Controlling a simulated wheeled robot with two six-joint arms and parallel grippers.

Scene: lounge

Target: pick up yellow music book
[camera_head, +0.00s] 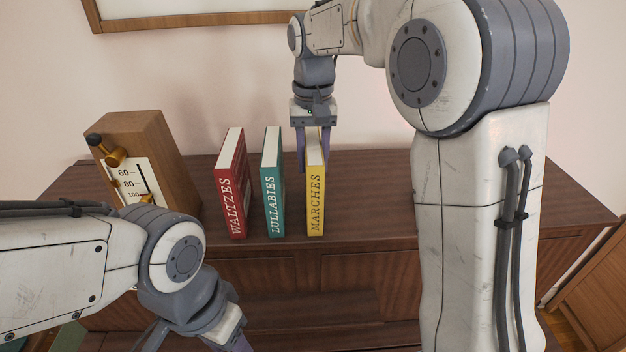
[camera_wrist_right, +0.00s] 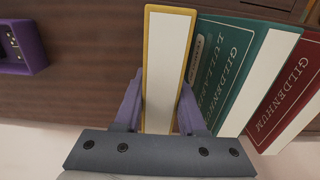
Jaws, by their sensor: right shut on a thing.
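The yellow music book (camera_head: 316,199), marked MARCHES, stands upright on the wooden cabinet, at the right end of a row of three books. My right gripper (camera_head: 313,165) reaches down from above with a finger on each side of it and is shut on it. In the right wrist view the yellow book (camera_wrist_right: 168,60) sits between the purple fingers (camera_wrist_right: 158,105). I cannot tell whether the book is lifted off the cabinet. My left gripper (camera_head: 232,343) is at the bottom edge, low in front of the cabinet; its fingertips are cut off.
A teal LULLABIES book (camera_head: 272,190) and a red WALTZES book (camera_head: 232,190) stand left of the yellow one. A wooden metronome (camera_head: 160,155) stands farther left. A purple object (camera_wrist_right: 20,50) shows in the wrist view.

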